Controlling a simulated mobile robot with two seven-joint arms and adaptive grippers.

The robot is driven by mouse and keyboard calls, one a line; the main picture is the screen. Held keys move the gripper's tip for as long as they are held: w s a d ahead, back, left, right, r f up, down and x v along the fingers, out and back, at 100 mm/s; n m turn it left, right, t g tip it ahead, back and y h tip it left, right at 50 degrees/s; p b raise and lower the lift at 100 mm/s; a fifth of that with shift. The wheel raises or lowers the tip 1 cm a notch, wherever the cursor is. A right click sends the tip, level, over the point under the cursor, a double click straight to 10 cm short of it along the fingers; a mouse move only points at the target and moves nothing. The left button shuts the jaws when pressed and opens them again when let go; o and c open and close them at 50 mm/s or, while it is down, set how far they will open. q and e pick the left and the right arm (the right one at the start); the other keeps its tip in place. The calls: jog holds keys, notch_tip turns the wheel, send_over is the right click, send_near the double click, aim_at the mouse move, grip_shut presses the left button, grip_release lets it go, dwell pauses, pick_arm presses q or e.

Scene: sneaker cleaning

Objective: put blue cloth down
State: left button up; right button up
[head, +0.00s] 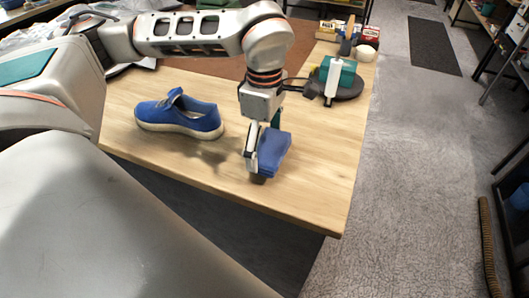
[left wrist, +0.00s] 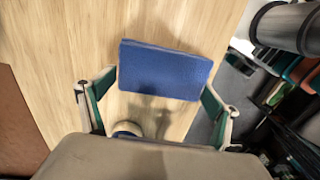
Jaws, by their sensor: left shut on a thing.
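The blue cloth (head: 273,153) is a folded pad between the fingers of my left gripper (head: 257,160). The gripper points down over the near part of the wooden table (head: 320,165) and is shut on the cloth. In the left wrist view the cloth (left wrist: 165,70) spans the space between the two fingers, with bare wood around it. A shadow falls on the wood beside it; I cannot tell exactly how far the cloth is above the table. My right gripper is not in view.
A blue sneaker (head: 180,115) with a pale sole stands left of the gripper. A white bottle (head: 333,82), a teal object (head: 346,72) on a dark round base and small boxes (head: 330,30) stand at the far end. Bare wood lies right of the gripper, towards the table's right edge.

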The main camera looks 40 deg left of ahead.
aim_at(264, 154)
pick_arm(q)
jog(key=shift+f, duration=1.6)
jog(key=shift+f, duration=0.2)
jog(key=o, duration=0.9)
notch_tip(264, 154, up, 12)
jog(key=shift+r+p, duration=0.2)
jog(key=shift+p, duration=0.2)
jog(key=shift+s, duration=0.1)
